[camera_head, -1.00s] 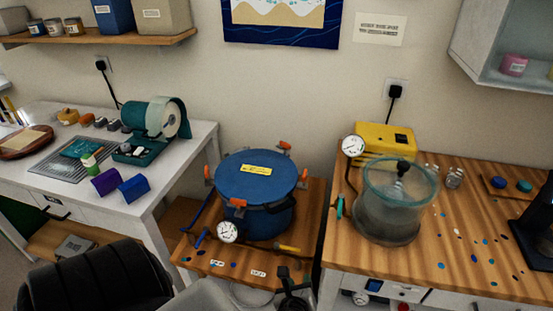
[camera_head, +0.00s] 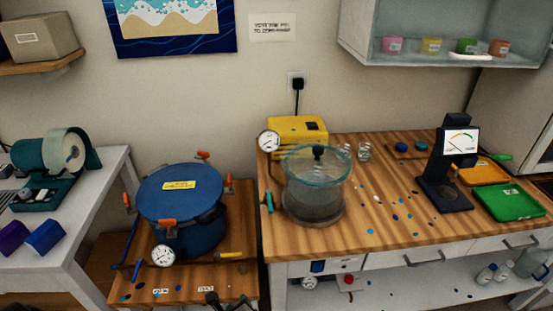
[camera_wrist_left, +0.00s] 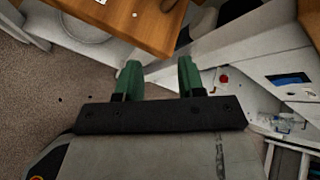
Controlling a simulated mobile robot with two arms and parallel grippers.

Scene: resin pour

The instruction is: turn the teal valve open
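The teal valve (camera_head: 269,202) is a small upright teal handle at the left side of the clear round chamber (camera_head: 315,188), near the left edge of the right wooden bench. My left gripper (camera_head: 228,299) shows only as dark tips at the bottom edge of the head view, below and left of the valve and apart from it. In the left wrist view its two green fingers (camera_wrist_left: 160,78) stand apart with nothing between them. The valve cannot be made out in that view. My right gripper is not in view.
A blue pressure pot (camera_head: 182,210) with orange clamps stands on a low wooden stand left of the bench. A yellow pump (camera_head: 298,132) and a gauge (camera_head: 268,141) are behind the valve. A black dial stand (camera_head: 446,170) and a green tray (camera_head: 510,202) are at right.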

